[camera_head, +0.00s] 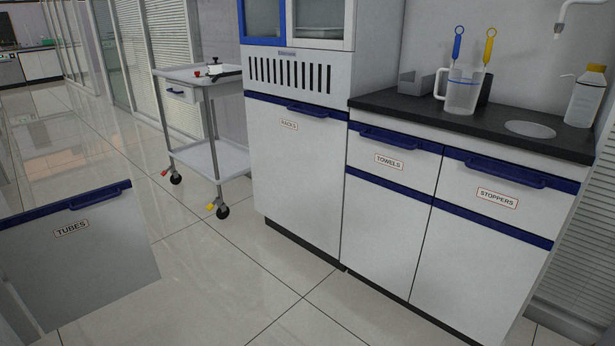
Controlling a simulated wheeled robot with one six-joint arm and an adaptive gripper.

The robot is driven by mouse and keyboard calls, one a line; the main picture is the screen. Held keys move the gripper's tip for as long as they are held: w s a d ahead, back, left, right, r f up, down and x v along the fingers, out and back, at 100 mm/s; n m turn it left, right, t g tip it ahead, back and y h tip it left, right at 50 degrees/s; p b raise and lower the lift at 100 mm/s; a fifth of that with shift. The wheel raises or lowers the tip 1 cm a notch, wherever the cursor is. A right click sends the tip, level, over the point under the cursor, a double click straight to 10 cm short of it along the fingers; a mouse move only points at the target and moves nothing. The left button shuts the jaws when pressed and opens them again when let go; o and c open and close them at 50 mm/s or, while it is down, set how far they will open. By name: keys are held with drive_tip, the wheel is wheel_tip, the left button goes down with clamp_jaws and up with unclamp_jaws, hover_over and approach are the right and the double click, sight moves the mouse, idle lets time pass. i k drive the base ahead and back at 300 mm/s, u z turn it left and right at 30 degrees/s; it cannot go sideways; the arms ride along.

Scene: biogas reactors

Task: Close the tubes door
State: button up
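The tubes door (85,250) is at the lower left. It is a white panel with a blue strip and blue handle along its top and a label reading TUBES. It stands out over the floor on the near side, swung away from any cabinet in view. Its left edge and the cabinet it belongs to are outside the picture or hidden. My gripper is not in view.
A cabinet with a RACKS door (295,170) stands in the middle. Right of it are TOWELS (390,162) and STOPPERS (497,197) drawers under a black counter with a sink. A wheeled trolley (205,155) stands behind. The tiled floor (225,285) between is clear.

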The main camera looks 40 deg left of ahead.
sight(68, 259)
drive_tip(key=u, duration=3)
drive_tip(key=i, duration=1)
drive_tip(key=u, duration=0.25)
drive_tip(key=k, duration=0.35)
drive_tip(key=z, duration=1.2)
drive_tip(key=i, duration=1.4)
drive_tip(key=u, duration=1)
